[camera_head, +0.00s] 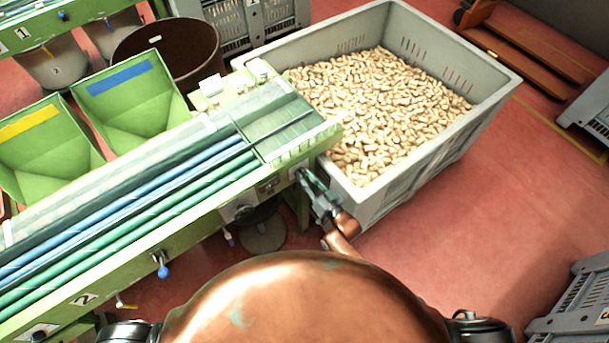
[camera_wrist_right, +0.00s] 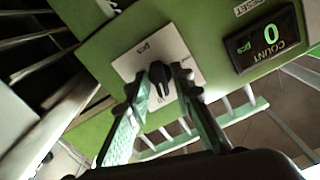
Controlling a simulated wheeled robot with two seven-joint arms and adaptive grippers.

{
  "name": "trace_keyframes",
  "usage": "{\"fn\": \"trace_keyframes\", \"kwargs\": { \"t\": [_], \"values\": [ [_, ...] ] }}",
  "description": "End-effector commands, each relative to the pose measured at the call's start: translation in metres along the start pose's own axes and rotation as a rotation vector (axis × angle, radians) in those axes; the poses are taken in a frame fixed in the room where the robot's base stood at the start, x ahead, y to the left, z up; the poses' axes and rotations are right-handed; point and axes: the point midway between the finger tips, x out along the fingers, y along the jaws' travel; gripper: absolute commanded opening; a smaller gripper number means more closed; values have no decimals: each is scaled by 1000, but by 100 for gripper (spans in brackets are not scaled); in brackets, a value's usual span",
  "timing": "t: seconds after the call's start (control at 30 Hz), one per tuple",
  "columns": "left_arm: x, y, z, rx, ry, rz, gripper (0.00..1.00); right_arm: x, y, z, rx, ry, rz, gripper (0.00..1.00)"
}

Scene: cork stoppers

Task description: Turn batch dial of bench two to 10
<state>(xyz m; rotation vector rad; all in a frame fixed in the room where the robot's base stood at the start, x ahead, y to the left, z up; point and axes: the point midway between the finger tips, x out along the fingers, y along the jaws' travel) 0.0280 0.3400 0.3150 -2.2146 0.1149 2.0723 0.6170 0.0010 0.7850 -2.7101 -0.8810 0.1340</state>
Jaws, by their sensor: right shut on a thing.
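Bench two (camera_head: 165,243) is the green bench with a "2" plate on its front, crossing the left of the head view. My right gripper (camera_head: 308,183) is at the right end of its front face. In the right wrist view the fingers of that gripper (camera_wrist_right: 158,82) are closed on either side of the batch dial (camera_wrist_right: 160,72), a black knob on a white square plate (camera_wrist_right: 185,55). The plate's scale marks are too small to read, so I cannot tell the setting. A count display (camera_wrist_right: 265,42) beside it shows a green 0. My left gripper is not in view.
A grey crate (camera_head: 480,95) full of corks (camera_head: 375,105) stands just right of the bench end, close to my right arm.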

Motion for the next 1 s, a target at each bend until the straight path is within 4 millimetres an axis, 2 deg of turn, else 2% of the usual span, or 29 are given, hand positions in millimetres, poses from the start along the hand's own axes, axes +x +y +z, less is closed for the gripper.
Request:
{"fn": "trace_keyframes", "kwargs": {
  "t": [0.4,0.97,1.0],
  "values": [
    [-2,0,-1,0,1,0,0,-1,1,1,193,-2,2,0],
    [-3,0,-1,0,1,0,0,-1,1,2,220,-3,2,0],
    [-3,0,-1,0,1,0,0,-1,1,2,220,-3,2,23]
  ]
}}
